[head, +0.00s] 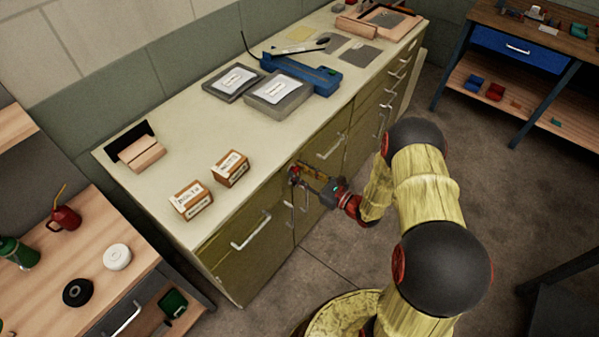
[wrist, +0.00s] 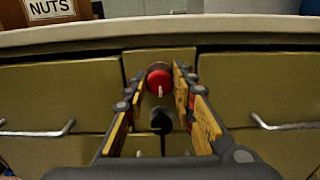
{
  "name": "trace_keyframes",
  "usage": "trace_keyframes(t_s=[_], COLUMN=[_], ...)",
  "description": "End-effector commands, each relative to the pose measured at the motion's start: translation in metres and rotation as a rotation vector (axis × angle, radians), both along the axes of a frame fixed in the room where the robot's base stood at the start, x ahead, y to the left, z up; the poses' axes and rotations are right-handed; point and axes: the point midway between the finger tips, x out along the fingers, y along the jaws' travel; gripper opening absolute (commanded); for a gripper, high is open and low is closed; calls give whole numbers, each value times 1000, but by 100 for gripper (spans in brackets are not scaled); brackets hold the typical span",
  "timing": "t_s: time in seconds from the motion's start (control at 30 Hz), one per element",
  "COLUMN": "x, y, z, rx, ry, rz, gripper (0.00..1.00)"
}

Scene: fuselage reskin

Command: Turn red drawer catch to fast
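The red drawer catch (wrist: 159,80) is a round knob on a narrow panel of the cabinet front, with a white mark at its lower part. It also shows small in the head view (head: 294,171). My gripper (wrist: 160,75) is open, its fingertips to the left and right of the catch, close to it. A small gap shows on the left side; I cannot tell whether the right finger touches. A black round part (wrist: 160,121) sits below the catch, between the fingers. Any "fast" marking is not readable.
The bench top (head: 160,110) overhangs just above the catch. Drawer handles stick out at left (wrist: 38,130) and right (wrist: 285,124) of my gripper. Boxes labelled bolts (head: 191,200) and nuts (head: 230,168) stand on the bench above. Open floor lies in front.

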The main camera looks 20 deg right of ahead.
Motion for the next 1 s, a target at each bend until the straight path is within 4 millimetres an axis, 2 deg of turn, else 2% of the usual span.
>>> trace_keyframes(t_s=[0.4,0.73,1.0], x=[0,0,0], y=[0,0,-1], z=[0,0,1], rx=[0,34,170], ry=[0,26,127], rz=[0,0,-1], gripper=[0,0,0])
